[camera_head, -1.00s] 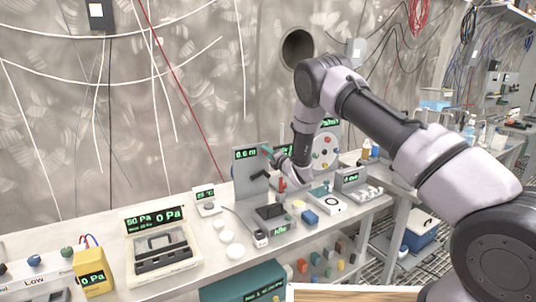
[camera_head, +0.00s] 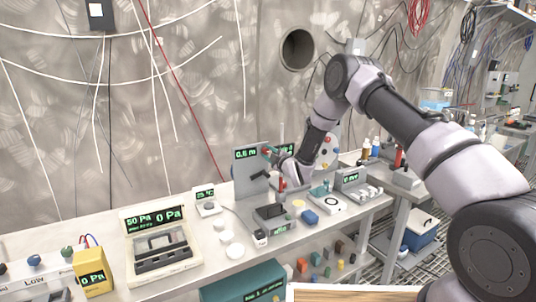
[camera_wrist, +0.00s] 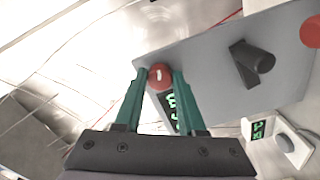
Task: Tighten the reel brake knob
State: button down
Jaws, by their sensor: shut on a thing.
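A grey upright panel (camera_head: 247,162) with a small green "0.6 m" display stands on the bench in the head view. In the wrist view it is a tilted grey plate (camera_wrist: 215,65). A red knob (camera_wrist: 160,76) with a pale mark sits near the panel's edge, between the green fingertips. My gripper (camera_wrist: 161,74) is shut on this knob. In the head view my gripper (camera_head: 270,151) is at the panel's upper right, and the knob is too small there to make out clearly. A dark crank handle (camera_wrist: 252,63) sticks out of the panel beside the knob.
Another red round part (camera_wrist: 311,32) shows at the wrist view's right edge. Open air lies above the bench at left.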

jog(key=m, duration=0.3)
jog(key=shift+d+f+m, duration=0.1)
jog(key=shift+m, duration=0.3)
jog(key=m, duration=0.3)
jog(key=shift+m, duration=0.3)
jog(key=m, duration=0.4)
jog(key=shift+m, duration=1.7)
jog(key=shift+s+f, duration=0.1)
jog(key=c, duration=0.5)
grip_release()
